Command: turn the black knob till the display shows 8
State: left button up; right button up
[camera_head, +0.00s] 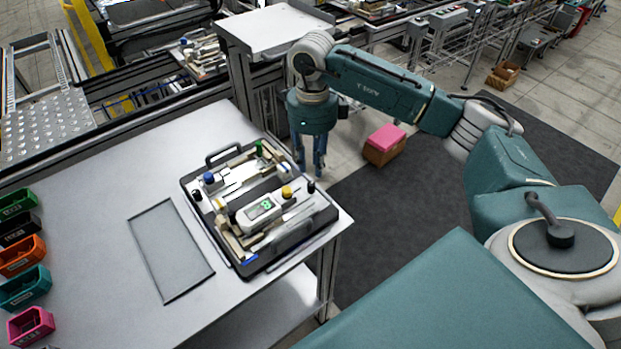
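The pallet fixture (192,215) is a dark tray with a handle, lying on the grey table near its right corner. A white display unit on it has a small screen (265,207) with a green digit that looks like 8, too small to read surely. A small black knob (311,187) stands at the fixture's right end; another dark knob (196,195) is at its left side. I cannot tell which one works the display. My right gripper (311,170) points down beyond the table's back right edge, open and empty, apart from the fixture. My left gripper is out of view.
A yellow knob (287,192), blue knob (208,178) and green knob (259,147) also stand on the fixture. A flat grey panel (170,250) lies left of it. Several coloured bins (22,255) line the table's left edge. A box with a pink top (385,145) sits on the floor.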

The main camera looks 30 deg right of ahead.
aim_at(311, 183)
notch_tip(311, 183, down, 7)
jog(key=shift+a+r+p, duration=0.1)
jog(key=shift+a+p, duration=0.05)
jog(key=shift+p, duration=0.6)
